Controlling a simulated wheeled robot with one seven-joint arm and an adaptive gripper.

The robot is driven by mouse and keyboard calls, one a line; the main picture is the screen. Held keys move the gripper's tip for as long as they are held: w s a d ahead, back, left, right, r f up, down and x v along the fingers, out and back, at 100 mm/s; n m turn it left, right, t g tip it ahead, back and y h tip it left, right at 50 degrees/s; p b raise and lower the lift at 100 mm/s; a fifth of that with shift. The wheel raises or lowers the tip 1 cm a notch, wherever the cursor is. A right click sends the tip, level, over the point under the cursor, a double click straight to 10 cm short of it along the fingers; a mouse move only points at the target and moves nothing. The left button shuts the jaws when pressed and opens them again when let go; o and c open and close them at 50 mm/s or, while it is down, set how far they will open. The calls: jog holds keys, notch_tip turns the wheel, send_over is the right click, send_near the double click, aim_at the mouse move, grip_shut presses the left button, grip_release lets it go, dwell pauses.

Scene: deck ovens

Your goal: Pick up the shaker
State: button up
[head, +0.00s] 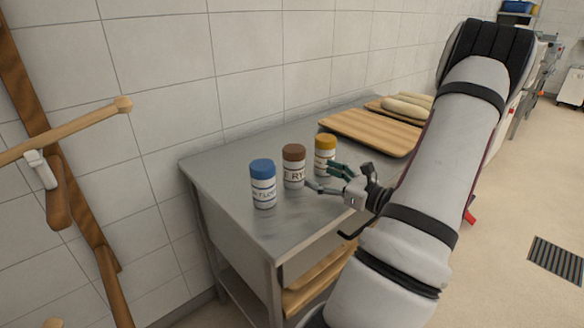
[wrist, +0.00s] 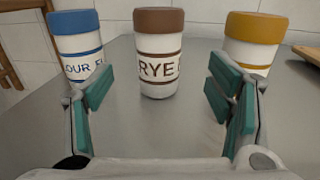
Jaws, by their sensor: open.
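Three white shakers stand upright in a row on the steel table (head: 235,150). The blue-capped shaker (head: 263,184) is at the left, its label partly readable as flour. The brown-capped shaker (head: 294,167), labelled RYE, is in the middle. The yellow-capped shaker (head: 325,155) is at the right. My gripper (head: 322,180) is open and empty, low over the table in front of the row. In the wrist view the brown-capped shaker (wrist: 158,55) stands ahead, centred between the spread green-padded fingers. The left finger covers part of the blue-capped shaker (wrist: 76,45); the right finger overlaps the yellow-capped shaker (wrist: 252,45).
A wooden board (head: 368,132) lies behind the shakers, with pale loaves (head: 403,107) on another board beyond it. The tiled wall (head: 250,60) runs along the table's back. Wooden boards (head: 315,285) rest on the lower shelf. A wooden rack (head: 65,170) stands at the left.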

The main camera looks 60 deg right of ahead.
aim_at(294, 164)
jog(key=w, duration=1)
jog(key=shift+d+b, duration=0.3)
jog(key=shift+b, duration=0.05)
jog(key=c, duration=1.4)
jog(key=shift+c, duration=0.2)
